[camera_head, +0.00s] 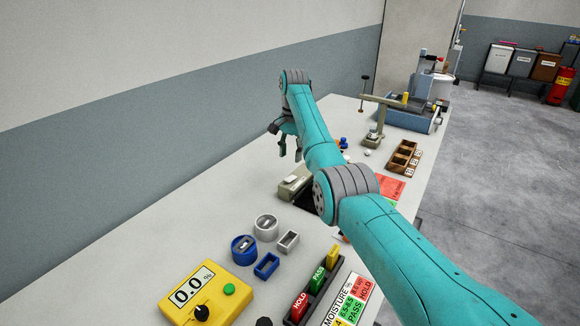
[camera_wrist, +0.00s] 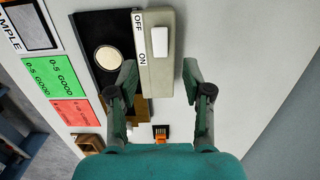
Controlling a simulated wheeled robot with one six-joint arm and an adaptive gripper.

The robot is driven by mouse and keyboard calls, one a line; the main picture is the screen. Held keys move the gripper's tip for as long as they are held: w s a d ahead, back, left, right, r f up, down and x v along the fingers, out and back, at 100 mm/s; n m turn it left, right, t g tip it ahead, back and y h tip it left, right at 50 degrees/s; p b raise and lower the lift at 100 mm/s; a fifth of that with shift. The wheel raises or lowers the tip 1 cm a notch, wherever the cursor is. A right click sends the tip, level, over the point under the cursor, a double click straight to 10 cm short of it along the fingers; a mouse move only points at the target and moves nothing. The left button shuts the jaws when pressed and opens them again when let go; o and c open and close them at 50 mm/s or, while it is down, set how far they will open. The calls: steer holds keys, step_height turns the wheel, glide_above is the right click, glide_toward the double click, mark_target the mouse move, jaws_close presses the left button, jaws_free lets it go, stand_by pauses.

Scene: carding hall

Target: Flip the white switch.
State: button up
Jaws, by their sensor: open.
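The white switch (camera_wrist: 161,41) is a rocker on a beige box (camera_wrist: 156,75) with OFF and ON labels, seen in the wrist view. The box also shows in the head view (camera_head: 291,187), partly behind my arm. My gripper (camera_wrist: 160,82) is open and empty in the wrist view, its two fingers on either side of the box's near end. In the head view my gripper (camera_head: 290,152) hangs above the table behind the box. I cannot tell whether a finger touches the box.
A dark tray with a round pale disc (camera_wrist: 109,59) lies beside the box. Green (camera_wrist: 49,77) and red (camera_wrist: 75,113) cards lie further left. A yellow meter (camera_head: 206,293), a blue round holder (camera_head: 244,250) and a wooden tray (camera_head: 403,159) stand on the table. The table by the wall is clear.

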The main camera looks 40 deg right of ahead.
steer(key=shift+d+r, duration=0.1)
steer(key=shift+r, duration=1.85)
